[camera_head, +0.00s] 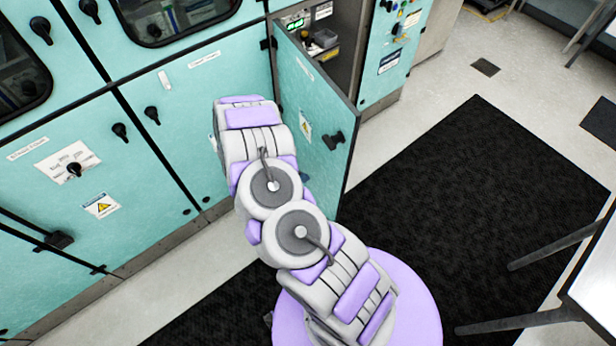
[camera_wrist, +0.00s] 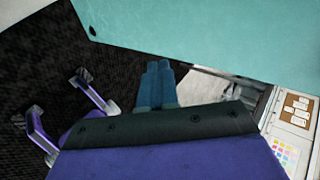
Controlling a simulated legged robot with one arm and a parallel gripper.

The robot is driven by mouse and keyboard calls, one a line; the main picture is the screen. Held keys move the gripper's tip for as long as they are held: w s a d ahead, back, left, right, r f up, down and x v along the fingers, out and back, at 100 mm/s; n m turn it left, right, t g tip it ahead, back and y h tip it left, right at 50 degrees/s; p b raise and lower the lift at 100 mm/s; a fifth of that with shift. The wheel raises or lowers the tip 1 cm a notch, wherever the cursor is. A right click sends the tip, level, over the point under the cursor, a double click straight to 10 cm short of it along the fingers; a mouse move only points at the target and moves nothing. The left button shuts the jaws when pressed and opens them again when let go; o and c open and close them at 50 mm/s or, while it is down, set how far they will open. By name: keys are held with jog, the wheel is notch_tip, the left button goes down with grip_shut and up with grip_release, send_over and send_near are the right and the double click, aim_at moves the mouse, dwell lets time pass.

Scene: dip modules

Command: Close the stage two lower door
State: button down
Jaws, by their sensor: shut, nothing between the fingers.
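My gripper's fingertips are hidden behind the arm in the head view. In the wrist view, my gripper (camera_wrist: 157,82) shows blue fingers together and empty. A teal panel (camera_wrist: 210,40) crosses above them; I cannot tell whether they touch it.
The cabinet opening (camera_head: 345,30) to the right of the door shows equipment inside. Closed teal doors (camera_head: 75,160) with black handles line the left. A black mat (camera_head: 470,200) covers open floor on the right. A table (camera_head: 595,285) stands at the lower right edge.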

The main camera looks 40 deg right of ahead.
aim_at(333, 175)
jog(key=shift+d+r+b+x, duration=0.3)
jog(key=shift+x, duration=1.6)
jog(key=shift+d+r+b+x, duration=0.3)
jog(key=shift+r+b+x, duration=0.05)
jog(key=shift+x, duration=1.6)
jog(key=shift+d+r+b+x, duration=0.3)
jog(key=shift+x, duration=1.6)
jog(key=shift+d, duration=0.15)
